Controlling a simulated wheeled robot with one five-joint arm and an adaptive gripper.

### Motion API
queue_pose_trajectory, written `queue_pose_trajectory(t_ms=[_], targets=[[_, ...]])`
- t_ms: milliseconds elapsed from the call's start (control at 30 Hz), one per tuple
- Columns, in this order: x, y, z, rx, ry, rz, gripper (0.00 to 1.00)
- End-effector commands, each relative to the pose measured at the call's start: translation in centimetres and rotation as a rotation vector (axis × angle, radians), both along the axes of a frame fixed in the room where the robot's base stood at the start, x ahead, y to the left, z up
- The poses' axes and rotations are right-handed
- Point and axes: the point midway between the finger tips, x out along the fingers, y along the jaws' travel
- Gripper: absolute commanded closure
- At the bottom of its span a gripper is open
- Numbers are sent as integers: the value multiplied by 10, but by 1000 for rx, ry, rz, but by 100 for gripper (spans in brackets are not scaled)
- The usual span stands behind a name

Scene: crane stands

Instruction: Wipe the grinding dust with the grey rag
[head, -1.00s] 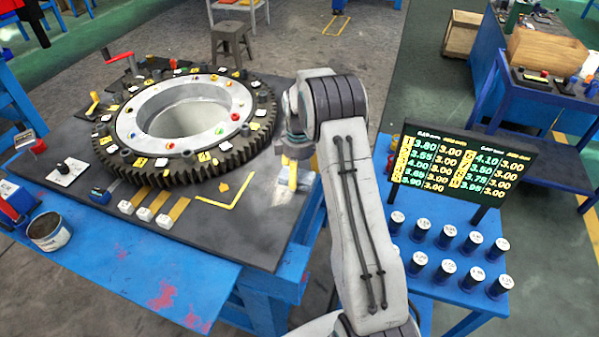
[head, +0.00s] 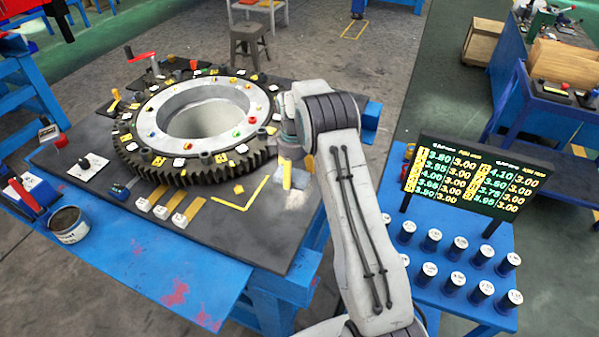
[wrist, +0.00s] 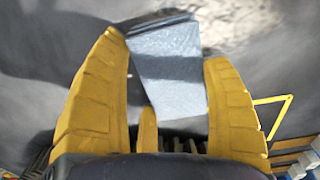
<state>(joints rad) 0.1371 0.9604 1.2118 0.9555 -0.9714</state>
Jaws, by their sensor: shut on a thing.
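The grey rag (wrist: 172,85) is a pale grey, roughly rectangular cloth between the yellow fingers of my gripper (wrist: 163,58) in the wrist view. My gripper is shut on it. In the head view my gripper (head: 287,172) is low over the right part of the dark tabletop, beside the large gear ring; my arm partly hides it. A pale, blotchy patch that looks like the grinding dust (head: 295,200) lies on the tabletop just below the gripper. It also shows beyond the rag in the wrist view (wrist: 237,20). Whether the rag touches the tabletop is unclear.
The gear ring (head: 140,165), with many small parts on it, is close left of my gripper. A yellow angle mark (head: 255,198) lies nearby. A can (head: 68,228) stands at the left edge. On the right, a blue stand holds a number display (head: 470,175) and several dark cylinders (head: 430,240).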

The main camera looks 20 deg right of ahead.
Motion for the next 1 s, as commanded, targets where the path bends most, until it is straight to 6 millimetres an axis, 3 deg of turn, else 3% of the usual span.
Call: queue_pose_trajectory(t_ms=[367, 1000], targets=[[12, 13, -2, 0, 0, 1, 52], [-7, 27, -2, 1, 1, -1, 52]])
